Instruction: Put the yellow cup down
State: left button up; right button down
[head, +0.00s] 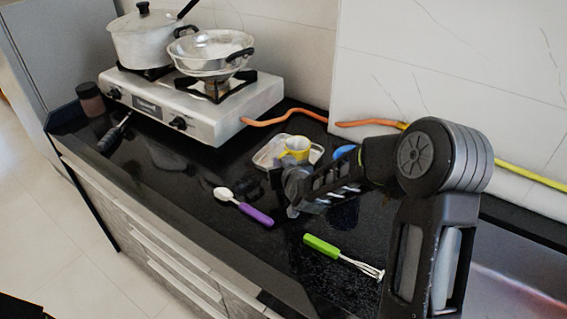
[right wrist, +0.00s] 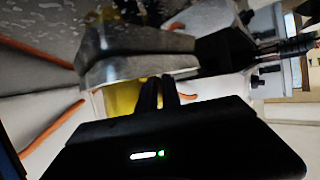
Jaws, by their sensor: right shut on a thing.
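The yellow cup (head: 297,147), pale inside, appears upright at the metal tray (head: 262,158) in the head view. I cannot tell whether its base touches the tray. My right gripper (head: 276,177) is at the cup's near side and is shut on it. In the right wrist view the two dark fingers (right wrist: 160,92) are close together against the yellow cup (right wrist: 120,99), and the metal tray (right wrist: 135,67) shows beside it. The exact grip point is dark and partly hidden. My left gripper is in neither view.
A gas stove (head: 180,105) with a pot (head: 147,40) and a pan (head: 212,55) stands at the back left. A purple-handled spoon (head: 245,208) and a green-handled whisk (head: 343,257) lie on the black counter. An orange hose (head: 275,117) runs behind. A blue item (head: 343,152) is partly hidden by my arm.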

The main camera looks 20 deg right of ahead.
jog(key=shift+f+b, duration=0.25)
jog(key=shift+b, duration=0.1)
jog(key=c, duration=1.5)
grip_release()
jog(key=shift+r, duration=0.1)
jog(key=shift+c, duration=0.2)
jog(key=shift+r, duration=0.1)
jog(key=shift+r+p, duration=0.25)
jog(key=shift+p, duration=0.3)
jog(key=v, duration=1.2)
jog(key=shift+f+b, duration=0.15)
jog(key=shift+b, duration=0.2)
